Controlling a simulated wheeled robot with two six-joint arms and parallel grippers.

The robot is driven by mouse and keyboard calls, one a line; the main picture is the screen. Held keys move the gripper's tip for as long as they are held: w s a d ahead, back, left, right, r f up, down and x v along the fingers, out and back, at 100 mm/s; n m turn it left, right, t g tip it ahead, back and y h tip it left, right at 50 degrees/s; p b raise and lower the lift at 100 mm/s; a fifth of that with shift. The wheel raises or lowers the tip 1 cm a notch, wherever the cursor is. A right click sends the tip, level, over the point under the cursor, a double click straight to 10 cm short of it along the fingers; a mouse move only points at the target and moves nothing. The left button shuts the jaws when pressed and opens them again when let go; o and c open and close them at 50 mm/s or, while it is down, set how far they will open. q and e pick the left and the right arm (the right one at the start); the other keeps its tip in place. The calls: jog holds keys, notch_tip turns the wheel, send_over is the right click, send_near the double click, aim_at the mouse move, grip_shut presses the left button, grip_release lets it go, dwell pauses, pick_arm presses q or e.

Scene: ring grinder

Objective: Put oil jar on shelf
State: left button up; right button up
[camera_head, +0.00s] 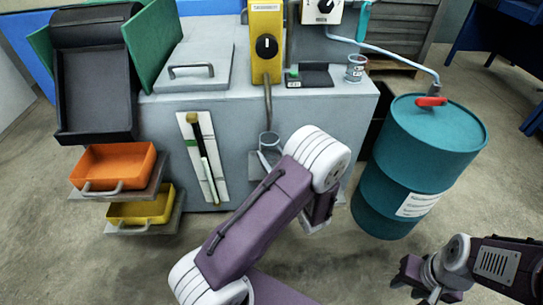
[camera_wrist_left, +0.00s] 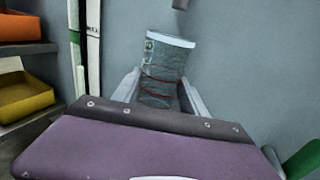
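A grey-green translucent oil jar (camera_head: 269,141) is below the pipe of the yellow dispenser, in front of the grey cabinet. It also shows in the left wrist view (camera_wrist_left: 168,58), with a pale rim and thin red lines. My left gripper (camera_wrist_left: 160,88) has one pale finger on each side of this jar. I cannot tell whether both fingers touch it. In the head view my purple arm hides most of that gripper. A similar cup-like jar (camera_head: 355,68) stands on the cabinet top at the right. My right gripper (camera_head: 415,280) is low at the right, away from both jars.
A teal drum (camera_head: 415,155) with a red-handled tap stands right of the cabinet (camera_head: 330,105). The yellow dispenser (camera_head: 266,40) is above the jar. An orange bin (camera_head: 112,166) and a yellow bin (camera_head: 140,210) are at the left. A brush (camera_head: 200,145) hangs on the cabinet front.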

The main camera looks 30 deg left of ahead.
pick_arm(q)
jog(key=o, duration=0.4)
